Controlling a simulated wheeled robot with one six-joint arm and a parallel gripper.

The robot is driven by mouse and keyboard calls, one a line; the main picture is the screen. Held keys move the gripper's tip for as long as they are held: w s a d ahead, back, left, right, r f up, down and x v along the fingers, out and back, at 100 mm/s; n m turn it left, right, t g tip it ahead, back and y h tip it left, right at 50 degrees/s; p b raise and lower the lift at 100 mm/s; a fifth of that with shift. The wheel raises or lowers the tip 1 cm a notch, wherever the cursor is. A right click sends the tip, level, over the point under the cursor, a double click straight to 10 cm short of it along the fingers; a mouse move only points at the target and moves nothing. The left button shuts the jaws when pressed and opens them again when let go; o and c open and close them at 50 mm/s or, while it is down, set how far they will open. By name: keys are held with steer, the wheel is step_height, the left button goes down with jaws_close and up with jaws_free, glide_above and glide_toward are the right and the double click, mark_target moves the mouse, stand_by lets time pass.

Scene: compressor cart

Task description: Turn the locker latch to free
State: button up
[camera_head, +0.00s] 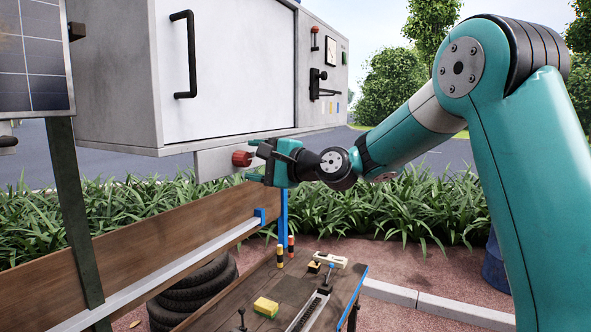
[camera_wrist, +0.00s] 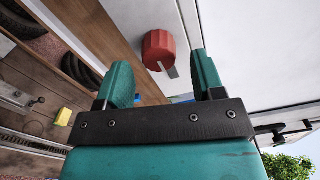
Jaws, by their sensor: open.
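A red knob (camera_head: 241,158) sits on a light grey plate (camera_head: 213,163) under the white-doored locker (camera_head: 225,70). I take this knob to be the latch, though no label shows. In the wrist view the red knob (camera_wrist: 158,48) lies ahead of and between my fingers, with a small grey metal tab (camera_wrist: 172,72) beside it. My gripper (camera_head: 256,163) is open, close to the knob on its right side. It also shows in the wrist view (camera_wrist: 161,66), with a gap between fingers and knob. I cannot tell whether the latch is at free.
A side panel (camera_head: 335,55) carries a red-topped lever, a gauge and a black lever (camera_head: 322,85). Below are a workbench (camera_head: 255,300) with a yellow block (camera_head: 266,307) and small tools, stacked tyres (camera_head: 190,292) and a wooden board (camera_head: 130,235).

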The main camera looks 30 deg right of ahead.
steer(key=b+v, duration=0.6)
steer(key=v, duration=0.9)
steer(key=shift+s+d, duration=0.2)
steer(key=shift+s, duration=0.05)
steer(key=s+a+f+n+g+h+b, duration=0.1)
steer(key=s+a+f+n+g, duration=0.35)
steer(key=a+f, duration=0.25)
steer(key=s+a+f+n+g+b, duration=0.1)
steer(key=s+a+f+n+g, duration=0.3)
steer(key=s+a+f+n, duration=0.25)
steer(key=s+a+f+n+g+h+b, duration=0.1)
steer(key=s+f+n+g+h, duration=0.4)
steer(key=s+f+n, duration=0.4)
steer(key=s+f+g, duration=0.1)
steer(key=s+f, duration=0.1)
steer(key=s, duration=0.3)
steer(key=shift+a+f, duration=0.25)
steer(key=shift+a, duration=0.05)
